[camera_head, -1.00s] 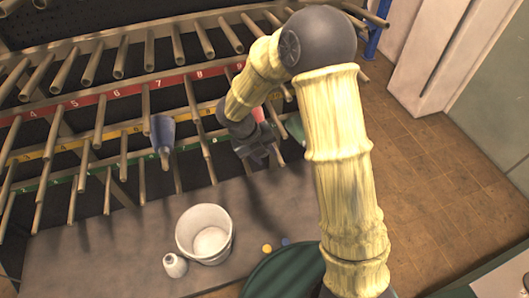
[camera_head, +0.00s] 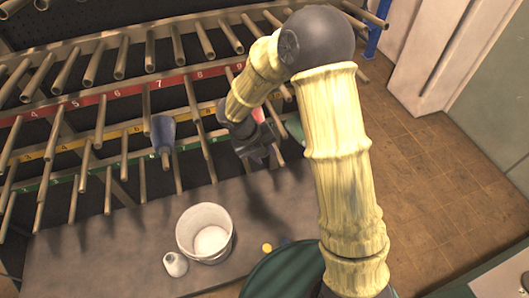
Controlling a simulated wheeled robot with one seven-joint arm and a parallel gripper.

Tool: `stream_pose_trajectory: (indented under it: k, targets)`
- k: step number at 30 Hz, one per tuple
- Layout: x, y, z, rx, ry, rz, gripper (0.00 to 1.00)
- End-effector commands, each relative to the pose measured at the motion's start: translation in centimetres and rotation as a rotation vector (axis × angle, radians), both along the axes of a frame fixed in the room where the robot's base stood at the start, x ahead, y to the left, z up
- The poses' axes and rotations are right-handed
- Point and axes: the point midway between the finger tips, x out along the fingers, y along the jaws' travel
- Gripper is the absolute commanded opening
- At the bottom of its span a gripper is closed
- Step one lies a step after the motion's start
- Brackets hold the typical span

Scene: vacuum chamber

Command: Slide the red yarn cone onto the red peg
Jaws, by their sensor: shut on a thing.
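The red yarn cone (camera_head: 257,115) shows only as a small red patch beside my gripper (camera_head: 262,154), near the rack's right part. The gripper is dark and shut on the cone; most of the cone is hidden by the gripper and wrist. The rack holds rows of bare metal pegs over strips coloured red, yellow and green. The red strip (camera_head: 130,90) carries numbers, and several pegs stick out along it. I cannot tell which single peg is the red one, or whether the cone touches a peg.
A blue-grey cone (camera_head: 163,132) sits on a peg left of my gripper. A green thing (camera_head: 295,129) is partly hidden behind my arm. A dark green round container (camera_head: 270,280) is at the bottom.

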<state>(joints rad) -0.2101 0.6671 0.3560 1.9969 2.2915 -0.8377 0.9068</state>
Motion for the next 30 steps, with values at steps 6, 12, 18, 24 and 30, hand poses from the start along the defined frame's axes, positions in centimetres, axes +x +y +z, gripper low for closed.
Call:
stream_pose_trajectory:
  k: [6, 12, 18, 24, 30]
  targets:
    - [0.2, 0.1, 0.1, 0.000, -0.001, -0.001, 0.00]
    - [0.8, 0.2, 0.1, 0.000, 0.000, -0.001, 0.00]
    - [1.4, 0.4, 0.1, 0.000, -0.001, -0.001, 0.00]
    - [2.0, 0.6, 0.0, 0.000, -0.001, -0.002, 0.00]
    - [2.6, 0.7, 0.0, 0.000, -0.002, -0.001, 0.00]
